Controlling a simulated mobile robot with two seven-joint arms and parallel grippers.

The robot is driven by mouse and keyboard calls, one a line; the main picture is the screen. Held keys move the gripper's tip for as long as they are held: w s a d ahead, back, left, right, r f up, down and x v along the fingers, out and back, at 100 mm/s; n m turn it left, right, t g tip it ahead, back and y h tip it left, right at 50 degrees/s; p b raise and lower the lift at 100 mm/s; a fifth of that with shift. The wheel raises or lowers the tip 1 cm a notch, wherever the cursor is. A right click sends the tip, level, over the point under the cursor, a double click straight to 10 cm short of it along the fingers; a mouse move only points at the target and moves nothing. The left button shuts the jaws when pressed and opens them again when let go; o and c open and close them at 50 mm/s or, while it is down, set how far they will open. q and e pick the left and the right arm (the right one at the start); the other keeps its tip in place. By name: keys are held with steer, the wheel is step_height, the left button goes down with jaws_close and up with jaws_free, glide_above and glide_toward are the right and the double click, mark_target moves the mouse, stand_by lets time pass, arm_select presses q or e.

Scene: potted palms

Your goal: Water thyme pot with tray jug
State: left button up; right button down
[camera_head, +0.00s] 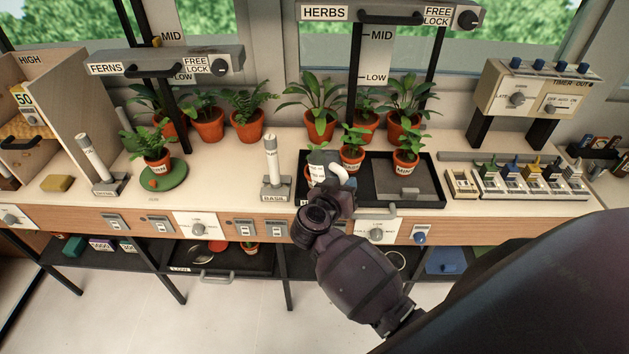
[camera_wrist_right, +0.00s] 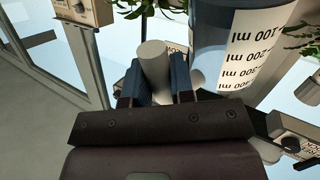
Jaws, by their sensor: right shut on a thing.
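The jug (camera_head: 318,158) is a blue-grey vessel with a pale scale strip and a light handle, at the left end of the black tray (camera_head: 432,192). My right gripper (camera_head: 342,190) is shut on the jug's handle. In the right wrist view the jug (camera_wrist_right: 207,45) shows its ml marks, and the pale handle (camera_wrist_right: 154,62) sits between the dark blue fingers of my right gripper (camera_wrist_right: 158,85). Whether the jug touches the tray I cannot tell. A small orange pot (camera_head: 309,179) is partly hidden by the jug; I cannot read which pot is thyme. My left gripper is out of view.
A labelled herb pot (camera_head: 352,158) and a pot marked MINT (camera_head: 406,163) stand in the tray. Larger potted plants (camera_head: 320,124) stand behind, under the HERBS bar (camera_head: 390,14). A grey-based post (camera_head: 272,165) marked BASIL stands left of the tray.

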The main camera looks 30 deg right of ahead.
step_height(320, 180, down, 2)
steer(key=shift+f+m+b, duration=0.1)
steer(key=shift+m+b, duration=0.2)
steer(key=shift+b, duration=0.3)
steer(key=shift+h, duration=0.3)
steer(key=shift+r, duration=0.35)
steer(key=shift+r+p, duration=0.55)
steer(key=shift+p, duration=0.3)
steer(key=shift+r+p, duration=0.6)
steer(key=shift+p, duration=0.45)
steer(key=shift+r+p, duration=0.8)
steer(key=shift+p, duration=0.15)
steer(key=shift+r, duration=0.1)
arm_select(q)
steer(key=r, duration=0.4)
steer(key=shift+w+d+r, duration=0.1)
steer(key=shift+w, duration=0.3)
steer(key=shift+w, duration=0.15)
